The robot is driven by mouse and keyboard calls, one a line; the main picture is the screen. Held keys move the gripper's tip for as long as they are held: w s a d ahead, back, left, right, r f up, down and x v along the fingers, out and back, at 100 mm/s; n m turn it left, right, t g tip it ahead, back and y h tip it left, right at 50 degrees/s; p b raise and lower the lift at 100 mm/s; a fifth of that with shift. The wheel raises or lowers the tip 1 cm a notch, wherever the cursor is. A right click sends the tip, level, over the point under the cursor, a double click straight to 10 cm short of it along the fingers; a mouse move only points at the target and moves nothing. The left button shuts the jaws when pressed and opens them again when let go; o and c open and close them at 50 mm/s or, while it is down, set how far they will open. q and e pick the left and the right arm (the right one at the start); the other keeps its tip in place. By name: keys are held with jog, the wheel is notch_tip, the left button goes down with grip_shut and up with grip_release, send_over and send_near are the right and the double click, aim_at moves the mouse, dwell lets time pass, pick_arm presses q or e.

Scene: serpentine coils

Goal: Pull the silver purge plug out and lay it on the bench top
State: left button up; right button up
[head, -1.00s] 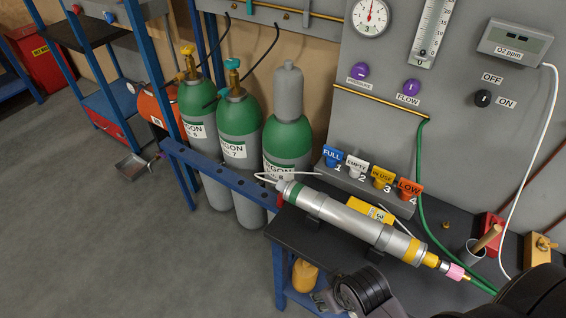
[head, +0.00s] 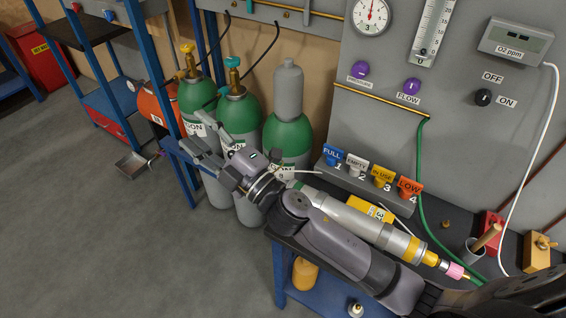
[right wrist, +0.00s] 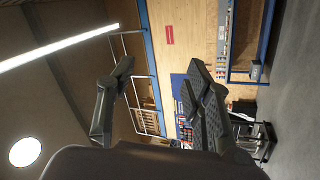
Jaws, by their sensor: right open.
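The silver purge plug cannot be told apart here; my right arm covers the left end of the silver tube. That tube (head: 355,222) lies on the dark bench top (head: 285,233), with a yellow band and a pink fitting at its right end. My right gripper (head: 196,135) is open and empty, beyond the tube's left end and in front of the green cylinders. In the right wrist view its two fingers (right wrist: 160,68) are spread with only the far room between them. My left gripper is not in view.
Grey-and-green argon cylinders (head: 289,135) stand behind the bench's left end. A row of coloured tags (head: 383,175), a yellow box (head: 362,207) and a cup (head: 474,250) stand behind the tube. A green hose (head: 421,180) runs down the panel.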

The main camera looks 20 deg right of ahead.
jog(key=s+a+n+g+y, duration=0.3)
jog(key=a+n+g+y, duration=0.55)
jog(key=n, duration=0.55)
notch_tip(320, 180, down, 10)
jog(key=s+a+n+g+h, duration=0.1)
jog(key=s+n+g+h, duration=0.1)
jog(key=n+g+h, duration=0.55)
jog(key=w+d+f+n+g+h, duration=0.2)
jog(key=w+d+f+n+h, duration=0.15)
jog(key=d+f+h, duration=0.4)
jog(key=w+d+h, duration=0.1)
jog(key=d, duration=0.5)
jog(key=w+d+m+h, duration=0.1)
jog(key=w+d+h, duration=0.1)
jog(key=d, duration=0.4)
jog(key=w+d+h, duration=0.1)
jog(key=d+h, duration=0.1)
jog(key=d, duration=0.5)
jog(key=shift+w+d+f+m+h, duration=0.1)
jog(key=shift+w+f+m+h, duration=0.1)
jog(key=shift+m+h, duration=0.1)
jog(key=shift+d+f, duration=0.2)
notch_tip(320, 180, down, 9)
jog(key=b, duration=0.6)
jog(key=shift+a+r, duration=0.1)
jog(key=shift+r, duration=0.1)
jog(key=shift+r, duration=0.1)
